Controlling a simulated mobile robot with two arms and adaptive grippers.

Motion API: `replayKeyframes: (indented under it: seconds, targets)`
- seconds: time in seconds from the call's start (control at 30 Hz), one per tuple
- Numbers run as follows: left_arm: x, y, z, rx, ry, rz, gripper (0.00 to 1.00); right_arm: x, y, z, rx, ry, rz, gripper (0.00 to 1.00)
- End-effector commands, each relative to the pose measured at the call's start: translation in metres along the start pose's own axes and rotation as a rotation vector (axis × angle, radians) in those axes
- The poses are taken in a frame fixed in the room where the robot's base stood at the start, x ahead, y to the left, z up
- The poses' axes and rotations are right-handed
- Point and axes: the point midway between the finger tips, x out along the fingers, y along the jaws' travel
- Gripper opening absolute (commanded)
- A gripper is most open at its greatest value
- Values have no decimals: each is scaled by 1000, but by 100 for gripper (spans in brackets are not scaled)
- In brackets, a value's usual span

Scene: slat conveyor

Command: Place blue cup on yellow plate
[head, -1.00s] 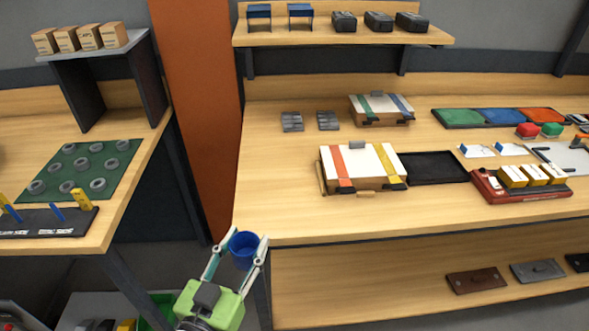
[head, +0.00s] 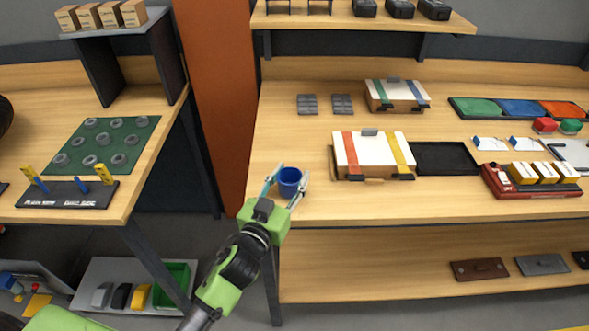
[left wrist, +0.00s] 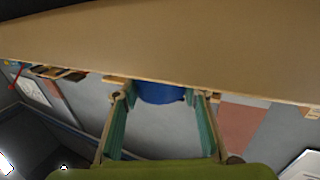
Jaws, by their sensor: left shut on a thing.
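A blue cup (head: 289,183) is held between the fingers of my left gripper (head: 291,175), which is shut on it. In the head view the cup looks upright and shows against the left front part of the right bench's wooden top; its height above it is hard to judge. In the left wrist view the cup (left wrist: 160,93) sits between the fingertips, its upper part cut off by a broad tan surface. No yellow plate can be made out in these frames. My right gripper is not in view.
A white-topped box with red and yellow straps (head: 372,152) stands right of the cup, beside a black tray (head: 446,159). A red holder with yellow-and-white blocks (head: 497,184) is further right. An orange-brown panel (head: 212,90) separates the two benches. The bench's left front is bare.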

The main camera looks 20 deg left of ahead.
Motion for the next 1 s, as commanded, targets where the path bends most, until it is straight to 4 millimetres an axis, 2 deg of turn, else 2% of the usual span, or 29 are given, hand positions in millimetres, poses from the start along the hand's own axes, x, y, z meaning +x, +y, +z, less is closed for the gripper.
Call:
replayKeyframes:
  seconds: [0.03,0.17,0.27,0.63,0.67,0.7,0.73,1.0]
  targets:
    - [10,0,-3,0,3,0,21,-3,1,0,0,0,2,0]
    - [30,0,-3,2,2,0,21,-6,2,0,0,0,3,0]
    - [28,0,4,0,-1,-1,21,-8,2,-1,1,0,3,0]
    - [28,0,10,0,0,0,21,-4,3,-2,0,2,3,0]
    - [28,0,10,0,0,0,42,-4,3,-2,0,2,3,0]
    - [28,0,9,0,0,0,52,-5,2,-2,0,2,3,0]
    - [28,0,9,0,0,0,56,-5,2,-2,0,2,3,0]
    - [28,0,8,0,0,0,56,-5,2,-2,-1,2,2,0]
